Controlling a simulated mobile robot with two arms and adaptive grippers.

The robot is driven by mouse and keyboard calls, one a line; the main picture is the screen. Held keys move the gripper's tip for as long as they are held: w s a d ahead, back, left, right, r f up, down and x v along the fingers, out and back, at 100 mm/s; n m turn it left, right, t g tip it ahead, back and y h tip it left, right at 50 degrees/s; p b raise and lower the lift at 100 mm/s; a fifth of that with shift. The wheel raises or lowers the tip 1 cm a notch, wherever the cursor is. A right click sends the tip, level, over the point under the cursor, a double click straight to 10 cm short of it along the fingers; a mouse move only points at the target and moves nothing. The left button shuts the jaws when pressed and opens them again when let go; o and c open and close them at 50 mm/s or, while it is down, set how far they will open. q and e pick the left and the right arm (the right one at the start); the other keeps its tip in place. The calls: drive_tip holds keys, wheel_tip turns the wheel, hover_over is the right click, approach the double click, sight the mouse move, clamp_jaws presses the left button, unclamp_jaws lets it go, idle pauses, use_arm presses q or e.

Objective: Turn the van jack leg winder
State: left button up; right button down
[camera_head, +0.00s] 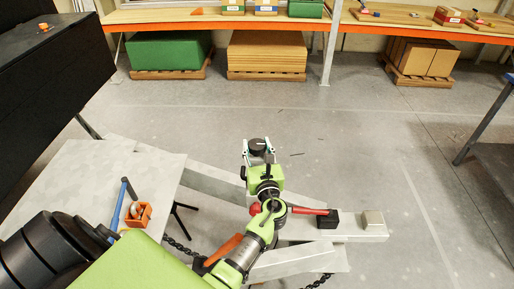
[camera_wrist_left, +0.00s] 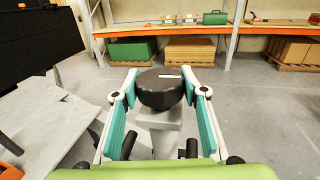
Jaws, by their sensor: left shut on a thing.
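The winder is a round black knob (camera_head: 259,145) with a small white mark on its top. It also shows in the left wrist view (camera_wrist_left: 160,92), upright on a grey post (camera_wrist_left: 160,122). My left gripper (camera_head: 258,153) is at the knob, its arm coming from the lower left. In the left wrist view, the teal-padded fingers of this gripper (camera_wrist_left: 161,80) stand on both sides of the knob and are shut on it. The pale metal chassis frame (camera_head: 208,182) runs beneath my arm. My right gripper is not in view.
A red lever (camera_head: 308,210) and a black block (camera_head: 328,219) are on the chassis at right. The floor beyond the knob is clear up to the shelving.

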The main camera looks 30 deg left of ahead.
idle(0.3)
use_arm(q)
drive_tip(key=o, duration=1.2)
drive_tip(key=shift+c, duration=0.2)
drive_tip(key=v, duration=1.2)
drive_tip(key=shift+d+f, duration=0.1)
